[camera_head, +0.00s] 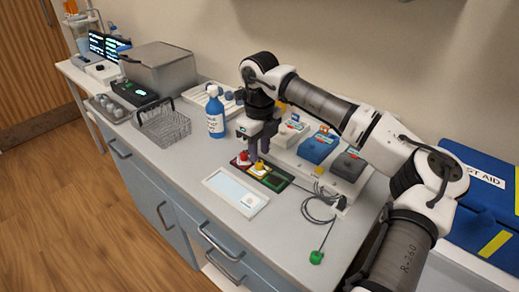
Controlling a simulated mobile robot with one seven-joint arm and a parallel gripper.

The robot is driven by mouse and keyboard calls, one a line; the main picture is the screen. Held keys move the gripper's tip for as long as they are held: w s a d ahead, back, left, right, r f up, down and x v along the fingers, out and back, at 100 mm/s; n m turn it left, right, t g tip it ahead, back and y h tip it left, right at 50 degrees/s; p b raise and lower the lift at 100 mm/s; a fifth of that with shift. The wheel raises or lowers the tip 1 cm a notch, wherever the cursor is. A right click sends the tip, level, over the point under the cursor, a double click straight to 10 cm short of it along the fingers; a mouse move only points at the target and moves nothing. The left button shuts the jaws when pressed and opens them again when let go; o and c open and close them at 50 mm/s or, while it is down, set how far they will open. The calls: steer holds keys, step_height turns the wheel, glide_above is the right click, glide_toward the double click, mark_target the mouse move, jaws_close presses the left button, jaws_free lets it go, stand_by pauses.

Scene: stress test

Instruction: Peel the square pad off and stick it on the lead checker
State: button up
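A flat white tray or card (223,198) with a pale blue panel lies near the counter's front edge. A small whitish square, which looks like the square pad (249,201), lies at its right end. My gripper (259,153) points down just behind the knobs, with two dark fingers close together. Whether it touches the device, or how far the fingers are apart, is not clear.
A coiled dark cable (318,208) with a green clip (316,257) lies to the right. A white stand (347,186) holds blue and dark units. A blue bottle (215,115) and wire basket (163,127) stand left. The counter (183,167) left of the card is clear.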

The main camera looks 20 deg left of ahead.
steer(key=shift+r, duration=0.3)
steer(key=shift+o, duration=0.4)
steer(key=o, duration=0.5)
steer(key=shift+r+p, duration=0.9)
steer(key=shift+r, duration=0.65)
steer(key=shift+s+f, duration=0.1)
